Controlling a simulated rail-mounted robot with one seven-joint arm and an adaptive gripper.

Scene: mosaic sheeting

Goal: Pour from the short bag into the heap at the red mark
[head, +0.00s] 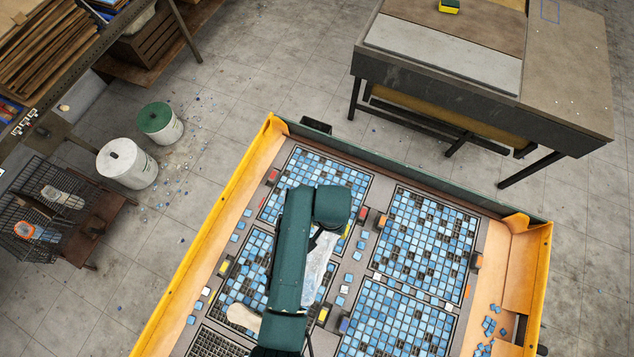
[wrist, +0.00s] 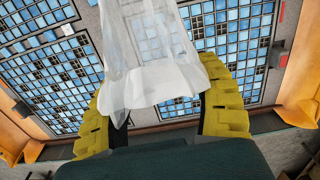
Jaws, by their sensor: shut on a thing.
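A translucent whitish bag (head: 318,262) shows beside my arm, over the mosaic sheets. In the wrist view the bag (wrist: 150,75) hangs between the yellow fingers of my gripper (wrist: 155,88), which is shut on it. Mosaic shows through the bag; its contents and mouth are unclear. Small red marks show on the strips between sheets, one right of my arm (head: 362,214) and one near the left edge (head: 272,176). Loose blue tiles (head: 490,326) lie at the tray's right; I cannot tell which heap is at the red mark.
The tray has an orange rim (head: 215,235) and a dark green far wall (head: 420,171). A cream object (head: 243,317) lies partly behind my arm. Buckets (head: 127,163) stand on the floor at left, a workbench (head: 440,60) at the back right.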

